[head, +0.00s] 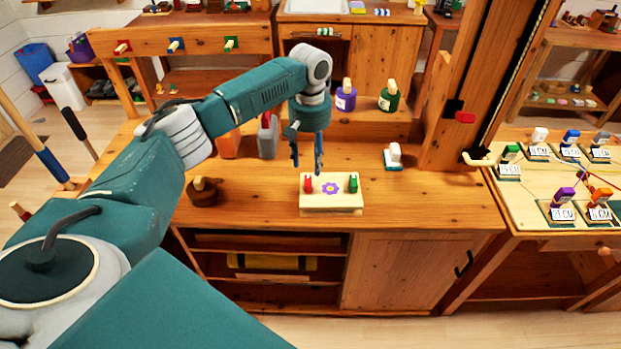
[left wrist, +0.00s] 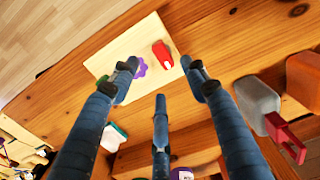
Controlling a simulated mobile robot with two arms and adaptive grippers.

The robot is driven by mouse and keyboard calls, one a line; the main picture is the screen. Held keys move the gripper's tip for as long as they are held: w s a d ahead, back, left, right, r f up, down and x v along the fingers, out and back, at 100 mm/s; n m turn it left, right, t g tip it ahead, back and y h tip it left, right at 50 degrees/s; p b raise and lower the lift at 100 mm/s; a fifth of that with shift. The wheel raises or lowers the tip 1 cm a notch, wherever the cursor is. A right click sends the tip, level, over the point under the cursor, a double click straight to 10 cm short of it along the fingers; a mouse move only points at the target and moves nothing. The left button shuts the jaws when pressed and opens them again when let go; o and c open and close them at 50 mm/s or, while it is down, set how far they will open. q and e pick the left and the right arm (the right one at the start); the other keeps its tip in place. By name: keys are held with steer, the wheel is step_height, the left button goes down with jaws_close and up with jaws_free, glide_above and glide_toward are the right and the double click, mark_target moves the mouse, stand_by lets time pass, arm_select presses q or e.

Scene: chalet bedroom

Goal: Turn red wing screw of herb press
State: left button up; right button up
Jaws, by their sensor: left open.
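The herb press (head: 330,200) is a pale wooden block on the workbench with a purple flower on its top. Its red wing screw (head: 308,185) stands at the left end and its green wing screw (head: 353,184) at the right end. My left gripper (head: 306,166) is open and empty, pointing down just above the press near the red screw. In the left wrist view the gripper (left wrist: 160,72) has its fingers spread, with the red wing screw (left wrist: 163,54) beyond the tips, apart from them. My right gripper is out of view.
A brown pot (head: 204,192) stands left of the press, and a grey container (head: 268,137) and an orange one (head: 229,143) behind it. A white block on a teal base (head: 394,156) is at right. A wooden post (head: 470,85) rises farther right. Bench around the press is clear.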

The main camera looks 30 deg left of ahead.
mark_target(310, 180)
arm_select(q)
step_height(310, 180, down, 8)
steer(key=shift+f+p, duration=0.25)
steer(key=shift+p, duration=0.4)
jaws_close()
